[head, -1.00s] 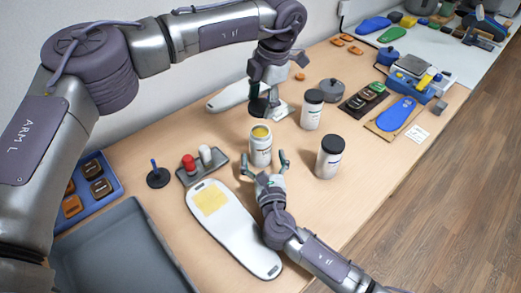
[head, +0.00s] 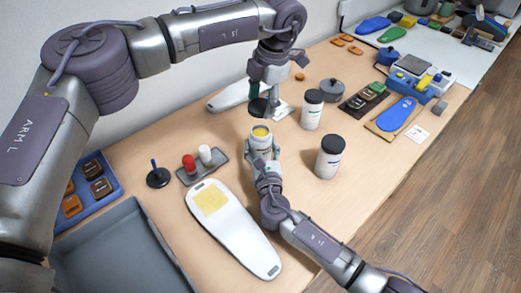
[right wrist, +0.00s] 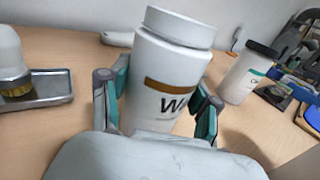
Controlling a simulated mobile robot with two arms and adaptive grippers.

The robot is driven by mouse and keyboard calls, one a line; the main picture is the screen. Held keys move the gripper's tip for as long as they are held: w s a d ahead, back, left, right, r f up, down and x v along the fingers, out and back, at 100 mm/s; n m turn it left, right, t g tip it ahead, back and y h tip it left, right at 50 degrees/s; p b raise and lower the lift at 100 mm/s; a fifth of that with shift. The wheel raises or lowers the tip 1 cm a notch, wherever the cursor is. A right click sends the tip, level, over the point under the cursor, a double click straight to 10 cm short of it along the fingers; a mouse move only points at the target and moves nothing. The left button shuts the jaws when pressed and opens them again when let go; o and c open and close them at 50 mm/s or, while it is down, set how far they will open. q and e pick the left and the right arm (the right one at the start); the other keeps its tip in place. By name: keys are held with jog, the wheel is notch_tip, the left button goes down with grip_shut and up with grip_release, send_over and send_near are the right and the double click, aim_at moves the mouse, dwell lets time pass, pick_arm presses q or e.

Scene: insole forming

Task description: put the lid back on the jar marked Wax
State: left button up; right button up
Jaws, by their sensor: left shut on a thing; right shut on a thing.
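The Wax jar (head: 261,142) stands upright and open on the wooden table, with yellow contents showing at its mouth. In the right wrist view the jar (right wrist: 170,70) shows a brown band and the start of its label, "W". My right gripper (head: 262,156) is shut on the jar, one finger on each side of its body. My left gripper (head: 265,94) is shut on a dark round lid (head: 259,108). The lid hangs above and slightly behind the jar's mouth, apart from it.
Two dark-lidded jars, one farther back (head: 311,112) and one nearer (head: 328,160), stand to the right. A white insole form (head: 240,240) lies in front. A grey lid-like pot (head: 332,91) stands behind.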

grip_shut()
pick_arm(q)
send_over(260, 134)
jog(key=shift+d+f, duration=0.15)
jog(key=shift+f, duration=1.1)
jog(key=shift+d+f, duration=0.1)
jog(key=shift+f, duration=1.1)
jog(key=shift+f, duration=0.9)
jog(key=shift+f, duration=0.55)
